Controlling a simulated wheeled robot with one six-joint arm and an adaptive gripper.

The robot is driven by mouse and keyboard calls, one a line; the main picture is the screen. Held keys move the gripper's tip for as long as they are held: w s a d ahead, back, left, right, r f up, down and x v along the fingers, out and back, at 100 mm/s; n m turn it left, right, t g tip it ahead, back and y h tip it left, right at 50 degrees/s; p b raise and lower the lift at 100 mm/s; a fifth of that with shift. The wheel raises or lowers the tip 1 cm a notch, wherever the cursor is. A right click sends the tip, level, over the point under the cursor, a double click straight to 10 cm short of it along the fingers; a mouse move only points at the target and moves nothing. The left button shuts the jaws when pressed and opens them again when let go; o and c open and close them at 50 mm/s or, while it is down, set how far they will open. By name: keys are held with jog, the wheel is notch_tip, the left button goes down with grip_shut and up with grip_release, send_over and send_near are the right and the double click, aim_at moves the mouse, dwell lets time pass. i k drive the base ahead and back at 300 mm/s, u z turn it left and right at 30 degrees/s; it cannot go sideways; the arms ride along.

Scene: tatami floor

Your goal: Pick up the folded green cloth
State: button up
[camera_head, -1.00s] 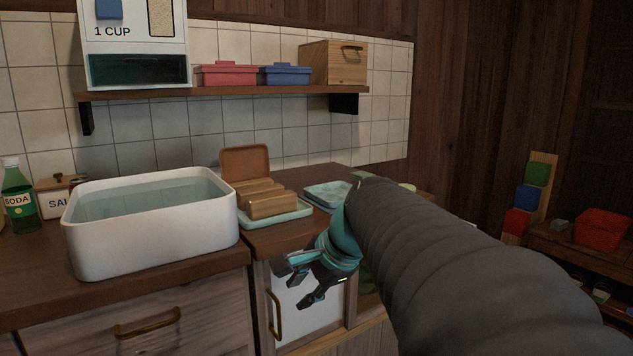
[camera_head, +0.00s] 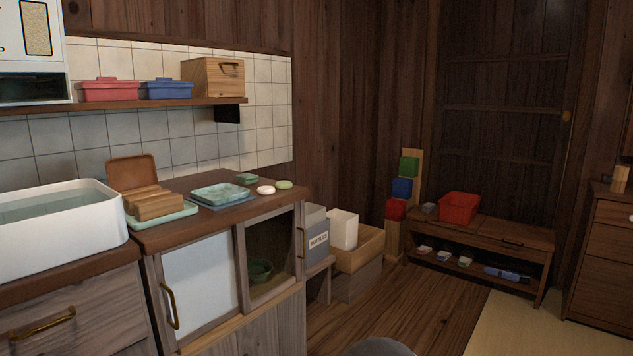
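A small flat green item (camera_head: 247,179) lies near the back of the wooden counter; it may be the folded green cloth, but it is too small to be sure. In front of it is a pale teal square dish (camera_head: 220,193) on a dark blue mat (camera_head: 236,203). My gripper is out of view. Only a grey rounded piece, probably of my arm, shows at the bottom edge.
A white basin of water (camera_head: 62,245) and wooden blocks on a green tray (camera_head: 185,213) stand left on the counter. White and green round items (camera_head: 266,190) (camera_head: 284,184) sit near its right end. A red bin (camera_head: 459,208) stands on a low bench. The floor before it is clear.

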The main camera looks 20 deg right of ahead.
aim_at(247, 179)
jog(key=z, duration=0.8)
jog(key=i, duration=1)
jog(key=u, duration=0.35)
